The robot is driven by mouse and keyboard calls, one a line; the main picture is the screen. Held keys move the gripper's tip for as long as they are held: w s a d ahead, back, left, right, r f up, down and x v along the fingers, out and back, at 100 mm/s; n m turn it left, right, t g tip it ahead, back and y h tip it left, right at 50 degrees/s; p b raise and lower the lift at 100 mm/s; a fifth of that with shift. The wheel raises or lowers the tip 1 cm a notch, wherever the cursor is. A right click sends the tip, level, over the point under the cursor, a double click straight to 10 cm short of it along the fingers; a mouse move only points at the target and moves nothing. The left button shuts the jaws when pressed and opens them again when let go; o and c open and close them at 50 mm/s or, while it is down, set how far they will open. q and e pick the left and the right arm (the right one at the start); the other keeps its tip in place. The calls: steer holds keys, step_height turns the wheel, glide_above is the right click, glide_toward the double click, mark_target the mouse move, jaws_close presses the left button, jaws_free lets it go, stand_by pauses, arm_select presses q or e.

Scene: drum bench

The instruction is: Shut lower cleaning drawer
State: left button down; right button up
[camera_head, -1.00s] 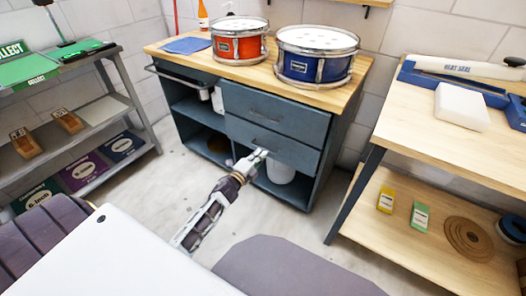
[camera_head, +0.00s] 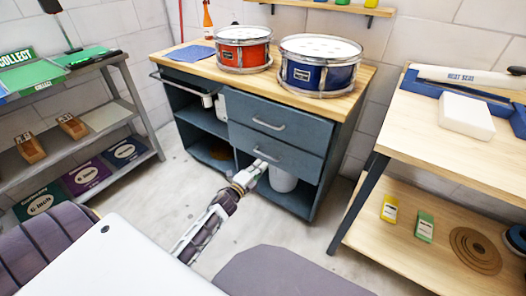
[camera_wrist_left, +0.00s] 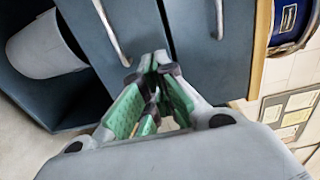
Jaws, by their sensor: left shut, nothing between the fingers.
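The blue-grey cabinet (camera_head: 332,150) has two stacked drawers. The lower cleaning drawer (camera_head: 300,159) has a curved metal handle (camera_head: 266,155). Its front looks about flush with the upper drawer (camera_head: 300,131), with a thin dark seam between them. In the left wrist view the lower drawer front (camera_wrist_left: 140,22) lies on the left and the upper drawer front (camera_wrist_left: 192,50) on the right. My left gripper (camera_head: 258,164) is shut and empty, close to the lower drawer's front below its handle. It also shows in the wrist view (camera_wrist_left: 152,64); contact cannot be told. My right gripper is out of view.
A white bucket (camera_head: 283,179) stands in the open bay under the drawers. Red (camera_head: 242,50) and blue (camera_head: 318,72) drums stand on the cabinet top. A wooden bench (camera_head: 395,165) is at right, a grey shelf rack (camera_head: 90,128) at left. Floor before the cabinet is clear.

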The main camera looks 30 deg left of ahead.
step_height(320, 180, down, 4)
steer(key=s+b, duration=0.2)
steer(key=b, duration=0.3)
arm_select(q)
steer(key=a+m, duration=0.6)
steer(key=m, duration=1.2)
steer(key=shift+a+b, duration=0.3)
steer(key=shift+b, duration=0.1)
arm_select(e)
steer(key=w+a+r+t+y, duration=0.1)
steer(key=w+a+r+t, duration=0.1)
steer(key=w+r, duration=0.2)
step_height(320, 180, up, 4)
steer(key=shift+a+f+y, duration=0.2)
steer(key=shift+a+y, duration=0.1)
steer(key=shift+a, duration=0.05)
arm_select(q)
steer(key=shift+f, duration=0.1)
steer(key=shift+w, duration=0.2)
